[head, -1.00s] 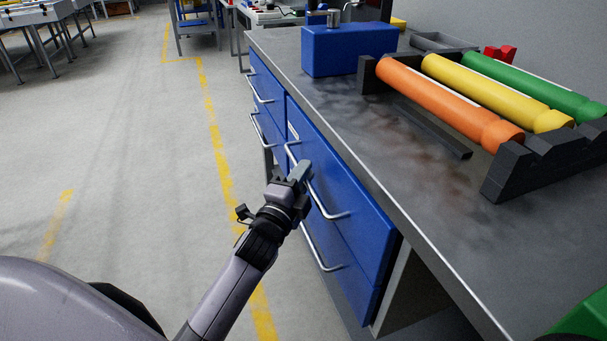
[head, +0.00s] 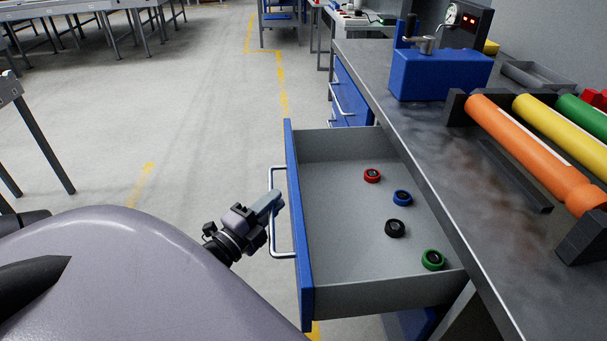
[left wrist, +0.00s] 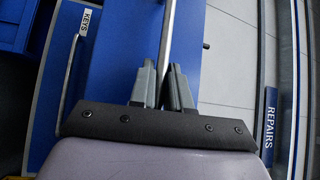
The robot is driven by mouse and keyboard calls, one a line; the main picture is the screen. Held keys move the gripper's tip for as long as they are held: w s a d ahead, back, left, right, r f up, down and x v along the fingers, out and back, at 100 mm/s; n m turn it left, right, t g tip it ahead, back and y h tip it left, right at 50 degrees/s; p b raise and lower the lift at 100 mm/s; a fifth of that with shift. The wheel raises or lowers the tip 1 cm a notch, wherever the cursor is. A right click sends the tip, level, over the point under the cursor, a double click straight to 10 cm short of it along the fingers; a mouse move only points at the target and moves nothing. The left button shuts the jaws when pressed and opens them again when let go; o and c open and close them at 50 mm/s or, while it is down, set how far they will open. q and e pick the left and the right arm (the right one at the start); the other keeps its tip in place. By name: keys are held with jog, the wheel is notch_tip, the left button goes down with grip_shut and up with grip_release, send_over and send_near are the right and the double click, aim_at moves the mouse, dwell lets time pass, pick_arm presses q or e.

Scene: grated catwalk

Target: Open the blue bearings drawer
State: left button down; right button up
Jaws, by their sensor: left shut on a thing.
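The blue drawer (head: 335,240) stands pulled well out from under the grey workbench. Its grey inside is in full view in the head view. Several small ring-shaped bearings lie in it: red (head: 372,176), blue (head: 402,198), black (head: 395,228) and green (head: 433,260). My left gripper (head: 273,203) is shut on the drawer's metal bar handle (head: 272,240), outside the blue front. In the left wrist view the fingers (left wrist: 162,88) close on the handle bar (left wrist: 167,35), against the blue front (left wrist: 125,50). My right gripper is not in view.
The bench top (head: 440,170) carries a blue box with a metal fitting (head: 438,75) and orange (head: 530,145), yellow and green rollers in dark holders. Other blue drawers (head: 350,95) are shut farther back. Open floor (head: 200,130) lies left of the drawer.

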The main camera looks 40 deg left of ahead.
pick_arm(q)
jog(key=s+a, duration=0.6)
jog(key=shift+s+p, duration=0.3)
jog(key=shift+p, duration=0.15)
jog(key=c, duration=1.2)
grip_release()
jog(key=s, duration=0.4)
jog(key=s+f, duration=0.1)
jog(key=s, duration=0.2)
jog(key=shift+d, duration=0.25)
